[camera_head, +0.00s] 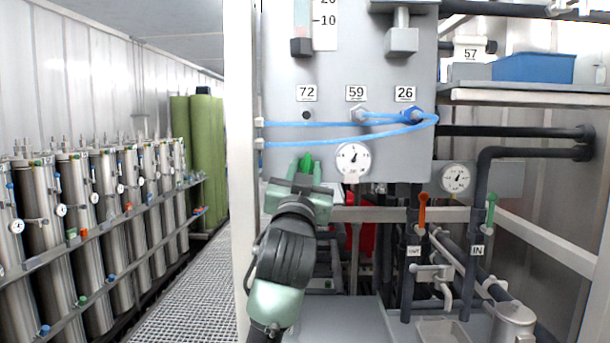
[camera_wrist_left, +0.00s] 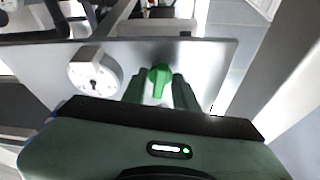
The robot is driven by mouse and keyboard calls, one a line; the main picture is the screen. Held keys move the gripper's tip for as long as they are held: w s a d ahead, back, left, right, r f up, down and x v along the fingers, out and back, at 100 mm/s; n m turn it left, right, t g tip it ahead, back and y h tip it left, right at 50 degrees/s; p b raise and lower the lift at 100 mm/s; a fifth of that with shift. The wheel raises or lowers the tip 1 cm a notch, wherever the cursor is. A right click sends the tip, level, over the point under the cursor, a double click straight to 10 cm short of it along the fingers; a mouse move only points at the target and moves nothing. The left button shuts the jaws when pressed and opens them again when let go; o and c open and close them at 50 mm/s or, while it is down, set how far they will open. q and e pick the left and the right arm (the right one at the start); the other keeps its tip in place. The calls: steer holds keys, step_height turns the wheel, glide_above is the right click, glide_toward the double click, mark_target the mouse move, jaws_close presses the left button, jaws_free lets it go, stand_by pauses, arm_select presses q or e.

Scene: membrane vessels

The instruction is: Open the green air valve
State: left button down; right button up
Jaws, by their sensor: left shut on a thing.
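The green air valve (camera_wrist_left: 159,76) sits on the grey panel (camera_wrist_left: 210,58), and its green handle shows between my fingers in the left wrist view. In the head view only a small green part of the valve (camera_head: 306,162) shows above my left gripper (camera_head: 306,170), left of the round white gauge. My left gripper is shut on the valve handle, with one finger on each side of it. The fingers and wrist hide most of the valve in the head view. My right gripper is not in view.
A white pressure gauge (camera_head: 353,159) is close to the right of my left gripper. Blue tubes (camera_head: 345,138) run across the panel above it. An orange-handled valve (camera_head: 422,208) and another green-handled valve (camera_head: 491,210) stand on dark pipes to the right. Steel cylinders (camera_head: 107,200) line the left wall.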

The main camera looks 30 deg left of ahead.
arm_select(q)
steer(key=shift+n, duration=0.3)
steer(key=c, duration=1.1)
jaws_free()
steer(key=shift+s, duration=0.1)
steer(key=shift+s+d+f, duration=0.2)
steer(key=shift+f, duration=0.05)
steer(key=b+v, duration=0.2)
steer(key=v, duration=0.5)
steer(key=shift+r, duration=0.1)
